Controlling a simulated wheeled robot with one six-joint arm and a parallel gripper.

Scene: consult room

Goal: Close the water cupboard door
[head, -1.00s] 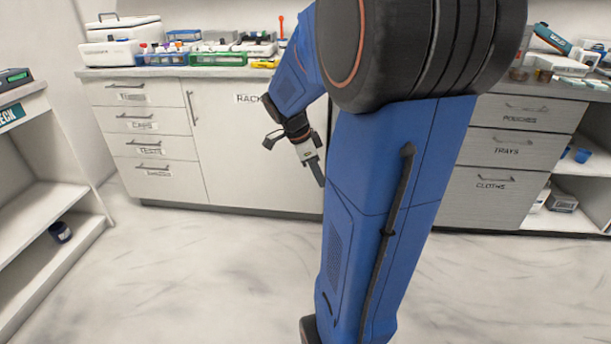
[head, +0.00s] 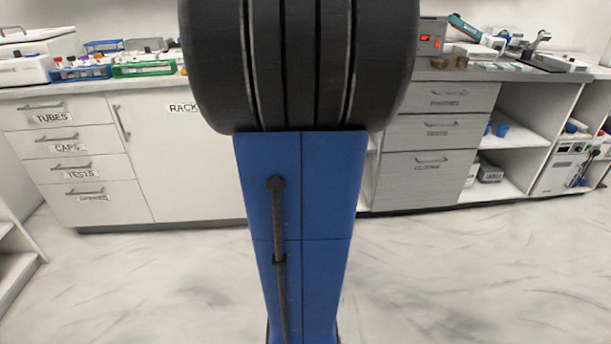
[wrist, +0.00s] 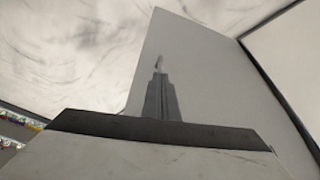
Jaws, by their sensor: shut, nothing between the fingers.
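My gripper (wrist: 160,95) shows in the wrist view, its fingers together and empty. A pale flat panel (wrist: 205,65) stands behind and around the fingertips; it looks like a door leaf, but no label shows on it. I cannot tell whether the fingers touch it. In the head view my gripper is hidden behind my arm. No door marked water can be read there. A white cupboard door with a partly hidden "RACK" label (head: 182,107) is flush with its front at the left.
White drawers (head: 75,160) stand at the left and grey drawers (head: 430,175) right of my arm. Open shelves (head: 510,165) stand farther right. The counter carries racks and devices. The marbled floor (head: 450,280) in front is clear.

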